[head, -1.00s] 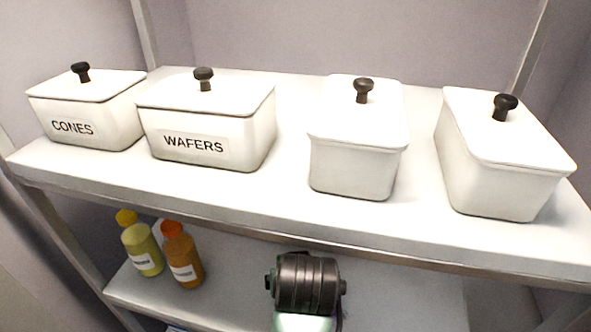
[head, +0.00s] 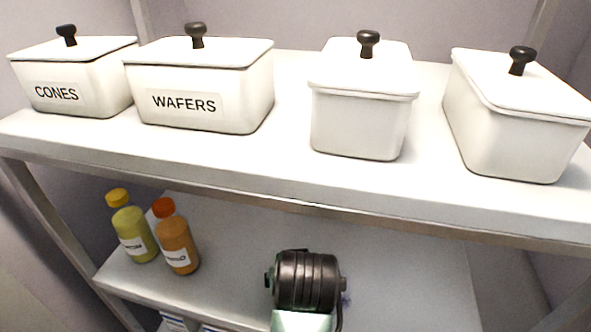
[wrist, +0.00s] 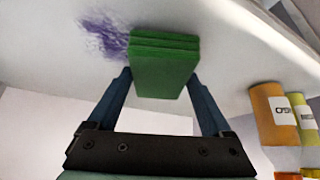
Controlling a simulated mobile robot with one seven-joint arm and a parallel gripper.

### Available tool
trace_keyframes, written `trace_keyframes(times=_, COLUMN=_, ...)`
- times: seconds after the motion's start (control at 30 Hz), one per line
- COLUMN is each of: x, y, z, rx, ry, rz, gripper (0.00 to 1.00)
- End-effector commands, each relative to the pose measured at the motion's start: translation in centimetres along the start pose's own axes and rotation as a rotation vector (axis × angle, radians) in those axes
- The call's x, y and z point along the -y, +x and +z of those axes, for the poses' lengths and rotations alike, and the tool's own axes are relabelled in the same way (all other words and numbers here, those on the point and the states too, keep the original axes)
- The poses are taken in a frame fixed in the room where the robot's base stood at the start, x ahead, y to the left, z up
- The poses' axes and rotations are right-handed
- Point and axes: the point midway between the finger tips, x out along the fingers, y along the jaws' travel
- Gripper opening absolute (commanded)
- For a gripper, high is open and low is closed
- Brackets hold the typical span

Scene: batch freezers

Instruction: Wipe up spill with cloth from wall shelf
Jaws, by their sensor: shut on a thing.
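The green folded cloth (wrist: 164,64) is held between the two blue fingers of my gripper (wrist: 160,82) in the wrist view. A purple spill (wrist: 106,38) lies on the pale shelf surface, right beside the cloth at its left in that view. Whether the cloth touches the shelf is hard to tell. In the head view a small purple bit of the spill (head: 346,299) shows on the lower shelf (head: 410,280), just right of my dark wrist. My wrist hides the cloth and the fingers there.
A yellow-capped bottle (head: 132,228) and an orange bottle (head: 176,240) stand at the left of the lower shelf. The upper shelf (head: 290,180) overhangs and holds lidded white bins, including CONES (head: 105,80) and WAFERS (head: 215,95). The lower shelf's right side looks clear.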

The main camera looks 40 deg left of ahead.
Motion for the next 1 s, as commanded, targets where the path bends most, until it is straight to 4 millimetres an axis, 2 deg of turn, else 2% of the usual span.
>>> trace_keyframes(times=1.0, x=0.0, y=1.5, z=1.0, rx=0.000, ry=0.001, rz=0.000, gripper=0.21)
